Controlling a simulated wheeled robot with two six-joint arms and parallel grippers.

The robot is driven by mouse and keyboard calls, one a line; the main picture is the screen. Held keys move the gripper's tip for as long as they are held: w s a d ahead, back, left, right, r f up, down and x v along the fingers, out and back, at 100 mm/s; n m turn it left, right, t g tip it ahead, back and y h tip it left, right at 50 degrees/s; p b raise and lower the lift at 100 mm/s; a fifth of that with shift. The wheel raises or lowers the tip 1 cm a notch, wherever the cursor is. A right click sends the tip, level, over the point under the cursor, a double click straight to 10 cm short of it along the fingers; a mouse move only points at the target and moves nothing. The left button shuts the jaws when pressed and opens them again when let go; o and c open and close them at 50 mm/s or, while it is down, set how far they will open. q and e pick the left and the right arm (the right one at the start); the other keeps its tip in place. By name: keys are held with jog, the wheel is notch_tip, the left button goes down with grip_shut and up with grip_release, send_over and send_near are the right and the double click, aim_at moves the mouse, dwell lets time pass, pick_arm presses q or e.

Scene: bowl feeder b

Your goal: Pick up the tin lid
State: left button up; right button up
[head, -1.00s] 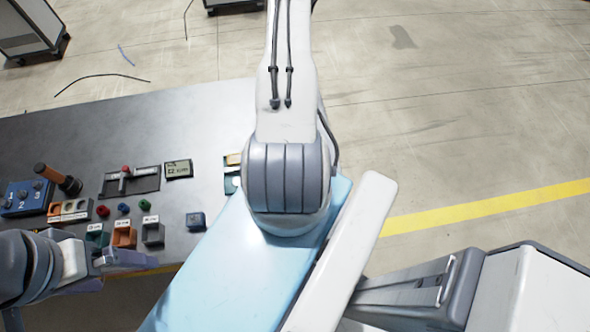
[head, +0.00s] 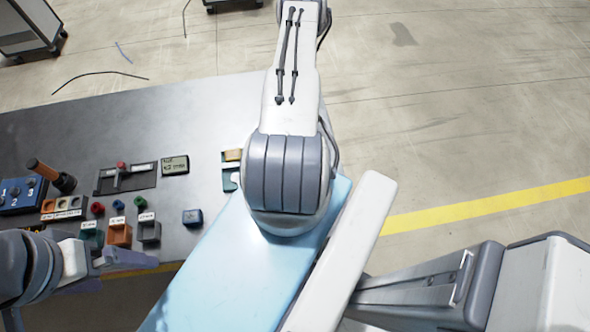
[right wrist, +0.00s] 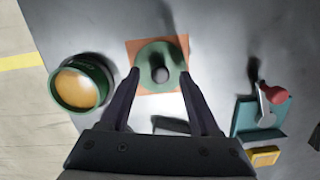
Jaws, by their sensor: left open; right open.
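The tin lid (right wrist: 160,75) is a round green disc with a dark grey knob, lying on an orange square (right wrist: 133,48) in the right wrist view. My right gripper (right wrist: 158,76) is open, with its two dark fingers on either side of the lid in the picture; I cannot tell how far above it they are. A green tin (right wrist: 82,85) with yellow-orange contents stands left of the lid. The lid and tin do not show in the head view. My left gripper (head: 125,260) is open at the table's near edge in the head view.
A teal fixture (right wrist: 247,118) with a red-knobbed lever and a yellow block (right wrist: 262,156) are right of the lid. In the head view, small bins (head: 118,232), a blue button box (head: 20,195) and a small display (head: 175,165) stand on the dark table (head: 130,115).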

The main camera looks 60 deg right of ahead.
jog(key=shift+f, duration=0.5)
grip_shut()
